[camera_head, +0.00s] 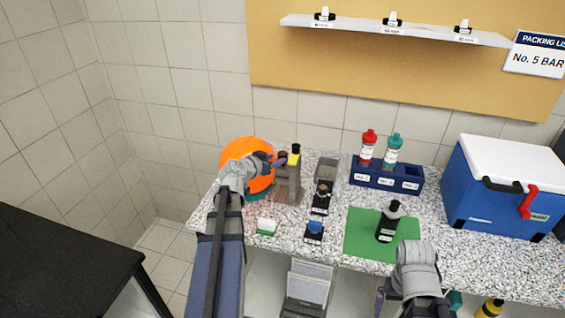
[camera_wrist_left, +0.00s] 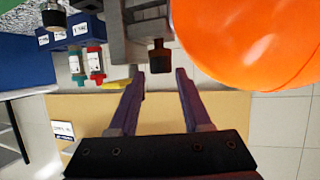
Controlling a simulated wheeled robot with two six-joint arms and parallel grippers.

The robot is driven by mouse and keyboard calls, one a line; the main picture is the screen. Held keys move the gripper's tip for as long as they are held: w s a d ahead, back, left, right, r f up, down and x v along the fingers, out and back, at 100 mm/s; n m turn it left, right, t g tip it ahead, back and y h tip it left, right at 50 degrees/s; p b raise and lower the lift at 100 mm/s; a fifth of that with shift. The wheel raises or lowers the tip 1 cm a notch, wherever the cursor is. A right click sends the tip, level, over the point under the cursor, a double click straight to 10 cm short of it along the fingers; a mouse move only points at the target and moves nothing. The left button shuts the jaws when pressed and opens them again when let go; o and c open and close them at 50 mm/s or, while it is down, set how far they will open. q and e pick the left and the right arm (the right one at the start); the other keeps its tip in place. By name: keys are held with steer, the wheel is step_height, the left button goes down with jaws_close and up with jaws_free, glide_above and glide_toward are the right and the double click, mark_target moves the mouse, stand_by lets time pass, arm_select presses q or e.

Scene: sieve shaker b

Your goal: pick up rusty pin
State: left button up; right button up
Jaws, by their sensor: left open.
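A short dark brown knob (camera_wrist_left: 159,57), which looks like the rusty pin, sits at the grey stand in the left wrist view. It lies between and just beyond the two purple fingers of my left gripper (camera_wrist_left: 158,75). In the head view a small brown knob (camera_head: 282,156) shows at the tips of my left gripper (camera_head: 274,161), beside the grey stand (camera_head: 287,185). My left gripper is open, with a gap on both sides of the knob. I cannot tell whether the fingers touch it. My right wrist is at the lower right; its fingers do not show clearly.
A large orange ball (camera_head: 243,160) stands close behind my left gripper. A blue rack (camera_head: 385,180) holds red-capped and teal-capped bottles. A blue cooler (camera_head: 500,195) fills the right. Small labelled holders stand in the middle.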

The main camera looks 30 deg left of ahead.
mark_target(280, 157)
arm_select(q)
steer(key=b+x, duration=0.1)
steer(key=x, duration=0.3)
steer(key=shift+w+a+f, duration=0.1)
steer(key=shift+w+f, duration=0.1)
steer(key=shift+w, duration=0.05)
steer(key=shift+s+r, duration=0.1)
jaws_close()
